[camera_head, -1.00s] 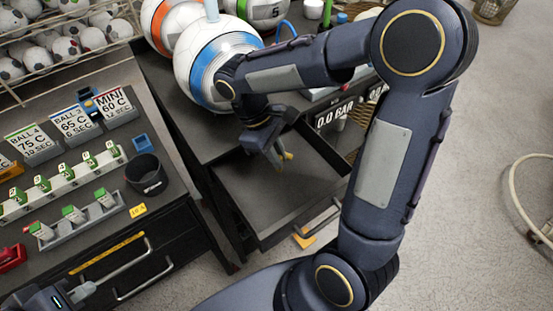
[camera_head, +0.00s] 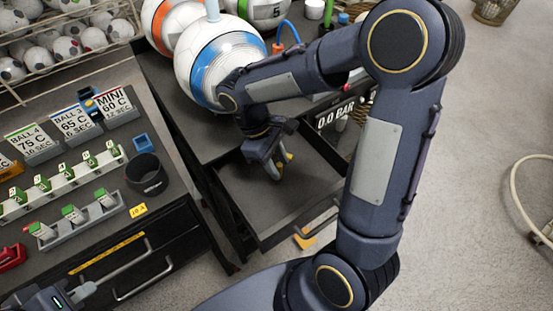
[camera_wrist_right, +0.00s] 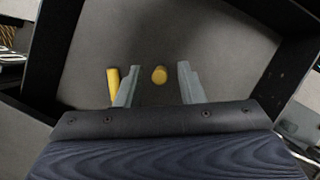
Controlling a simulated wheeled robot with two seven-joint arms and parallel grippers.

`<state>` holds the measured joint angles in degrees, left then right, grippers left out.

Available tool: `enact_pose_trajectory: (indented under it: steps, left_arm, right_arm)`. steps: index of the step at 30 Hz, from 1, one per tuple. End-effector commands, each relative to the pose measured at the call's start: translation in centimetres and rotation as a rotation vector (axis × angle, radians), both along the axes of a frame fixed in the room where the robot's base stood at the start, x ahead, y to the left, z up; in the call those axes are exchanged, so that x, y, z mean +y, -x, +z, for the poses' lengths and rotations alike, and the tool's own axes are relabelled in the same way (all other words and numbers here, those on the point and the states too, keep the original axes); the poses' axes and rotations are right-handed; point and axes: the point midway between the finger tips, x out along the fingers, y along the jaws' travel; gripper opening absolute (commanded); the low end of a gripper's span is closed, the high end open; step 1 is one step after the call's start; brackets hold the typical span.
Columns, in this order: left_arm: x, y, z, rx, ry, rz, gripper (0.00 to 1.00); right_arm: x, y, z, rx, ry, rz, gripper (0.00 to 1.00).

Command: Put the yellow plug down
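My right gripper (camera_head: 275,172) reaches down into the open drawer (camera_head: 250,215). In the right wrist view its two fingers (camera_wrist_right: 157,85) are spread apart. A yellow plug (camera_wrist_right: 159,75) shows in the gap between them, with visible space on both sides, over the dark drawer floor. A second yellow piece (camera_wrist_right: 113,82) shows just outside the left finger. In the head view, a bit of yellow (camera_head: 289,157) shows beside the right gripper; I cannot tell which piece it is. My left gripper (camera_head: 82,292) is at the lower left edge, its fingers unclear.
The drawer walls (camera_wrist_right: 52,60) surround the right gripper. Large balls (camera_head: 215,65) stand on the bench above. At left are a dark cup (camera_head: 147,175), ball cards and a rack of small green-topped pieces (camera_head: 65,185). A yellow-orange piece (camera_head: 305,240) is at the drawer front.

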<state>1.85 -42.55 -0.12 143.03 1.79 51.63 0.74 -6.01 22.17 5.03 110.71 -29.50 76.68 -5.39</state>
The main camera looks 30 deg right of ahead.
Motion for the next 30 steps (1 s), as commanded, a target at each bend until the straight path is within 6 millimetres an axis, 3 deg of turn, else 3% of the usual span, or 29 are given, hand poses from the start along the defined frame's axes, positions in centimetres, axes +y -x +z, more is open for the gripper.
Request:
enact_pose_trajectory:
  steps: [5, 19, 26, 30]
  left_arm:
    - [0.0, 0.0, 0.2, 0.0, 0.0, 0.0, 0.0]
    - [0.0, 0.0, 0.3, 0.0, 0.0, 0.0, 0.0]
    - [0.0, 0.0, 0.4, 0.0, 0.0, 0.0, 0.0]
    - [0.0, 0.0, 0.4, 0.0, 0.0, 0.0, 0.0]
  right_arm:
    - [0.2, -0.4, 1.1, -0.004, 0.0, 0.001, 0.35]
    - [2.3, -3.3, 9.6, -0.004, -0.002, 0.001, 0.35]
    - [2.5, -3.6, 11.4, -0.008, -0.006, -0.006, 0.35]
    - [1.7, -2.2, 11.8, -0.057, -0.051, -0.054, 0.35]
